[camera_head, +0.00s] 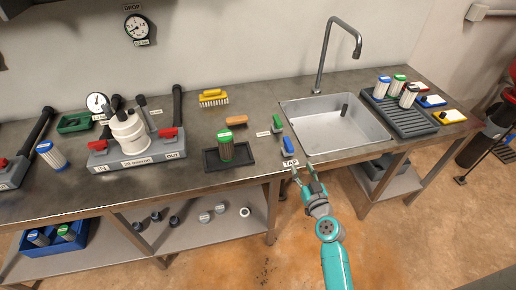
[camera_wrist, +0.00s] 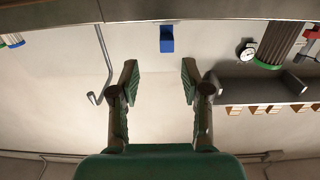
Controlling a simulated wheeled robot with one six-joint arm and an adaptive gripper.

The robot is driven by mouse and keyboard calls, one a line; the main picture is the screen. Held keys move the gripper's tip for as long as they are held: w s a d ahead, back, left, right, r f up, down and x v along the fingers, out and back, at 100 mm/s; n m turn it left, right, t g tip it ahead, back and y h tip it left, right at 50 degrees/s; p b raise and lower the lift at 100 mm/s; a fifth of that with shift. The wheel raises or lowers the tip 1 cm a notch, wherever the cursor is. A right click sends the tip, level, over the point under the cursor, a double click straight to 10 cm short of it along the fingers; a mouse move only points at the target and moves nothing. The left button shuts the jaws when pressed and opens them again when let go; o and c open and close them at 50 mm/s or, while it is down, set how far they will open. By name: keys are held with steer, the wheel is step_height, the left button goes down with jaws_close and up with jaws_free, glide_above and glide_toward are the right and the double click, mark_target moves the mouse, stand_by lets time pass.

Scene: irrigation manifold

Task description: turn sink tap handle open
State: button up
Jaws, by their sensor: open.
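A small blue handle (camera_head: 287,147) stands on the counter just left of the sink, behind a label reading TAP (camera_head: 290,162). The steel sink basin (camera_head: 335,135) has a tall curved spout (camera_head: 325,55) at its back. My gripper (camera_head: 304,170) is open and empty at the counter's front edge, just in front of the label and slightly right of the handle. In the wrist view, the blue handle (camera_wrist: 167,38) shows beyond the open fingers (camera_wrist: 159,68), roughly centred between them and apart from both. The spout (camera_wrist: 103,65) shows to the left there.
A green handle (camera_head: 277,124) stands behind the blue one. A dark tray with a green-topped cartridge (camera_head: 226,148) lies left of it. A drying rack (camera_head: 405,118) with cartridges is right of the sink. A shelf (camera_head: 190,230) runs below the counter.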

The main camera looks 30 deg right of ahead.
mark_target(285, 138)
steer(key=x, duration=0.8)
steer(key=a+x, duration=0.1)
steer(key=x, duration=0.3)
steer(key=shift+w+r, duration=0.15)
steer(key=shift+r, duration=0.2)
jaws_close()
